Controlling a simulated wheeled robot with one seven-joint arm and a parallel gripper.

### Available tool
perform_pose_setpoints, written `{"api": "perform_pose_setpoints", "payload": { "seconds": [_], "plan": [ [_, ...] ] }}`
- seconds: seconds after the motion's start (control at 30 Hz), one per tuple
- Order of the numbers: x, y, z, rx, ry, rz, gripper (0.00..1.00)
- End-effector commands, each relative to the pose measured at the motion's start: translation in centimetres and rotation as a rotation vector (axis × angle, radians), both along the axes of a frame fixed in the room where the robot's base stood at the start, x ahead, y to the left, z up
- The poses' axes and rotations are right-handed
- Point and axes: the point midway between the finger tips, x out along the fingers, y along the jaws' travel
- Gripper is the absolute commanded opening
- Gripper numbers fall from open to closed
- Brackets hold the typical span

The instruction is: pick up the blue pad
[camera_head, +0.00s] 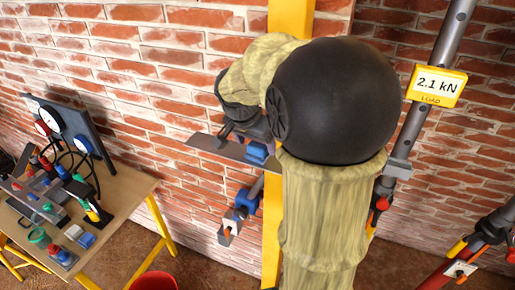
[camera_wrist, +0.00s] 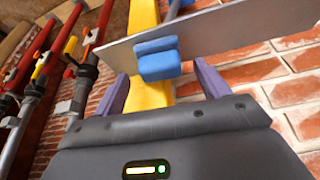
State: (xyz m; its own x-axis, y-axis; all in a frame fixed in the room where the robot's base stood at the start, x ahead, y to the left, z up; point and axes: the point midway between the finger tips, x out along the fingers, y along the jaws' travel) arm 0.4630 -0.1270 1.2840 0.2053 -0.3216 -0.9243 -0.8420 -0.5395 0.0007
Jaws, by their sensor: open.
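The blue pad (camera_head: 257,152) is at the right end of a thin grey plate (camera_head: 205,146) on the brick wall in the head view. In the wrist view the pad (camera_wrist: 158,58) is a small two-part blue block against the grey plate (camera_wrist: 235,33). My gripper (camera_wrist: 162,72) is open, with its two purple fingers apart and the pad showing between their tips. Whether the fingers are level with the pad in depth is hard to tell. In the head view my gripper (camera_head: 245,132) is close above the pad and partly hidden by my arm.
A yellow post (camera_head: 271,225) rises behind the plate, with a blue clamp (camera_head: 246,198) below. A grey pole with a yellow "2.1 kN" load display (camera_head: 437,85) stands right. A cluttered workbench (camera_head: 130,190) is at left. Red and grey pipes (camera_wrist: 85,70) run along the wall.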

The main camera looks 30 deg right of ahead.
Motion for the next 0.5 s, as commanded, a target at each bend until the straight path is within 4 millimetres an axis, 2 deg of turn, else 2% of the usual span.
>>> {"api": "perform_pose_setpoints", "payload": {
  "seconds": [0.17, 0.5],
  "plan": [
    [0.4, -0.6, -1.5, 0.000, 0.000, 0.000, 0.75],
    [0.4, -0.6, -1.6, -0.001, -0.002, 0.000, 0.75]
  ]
}}
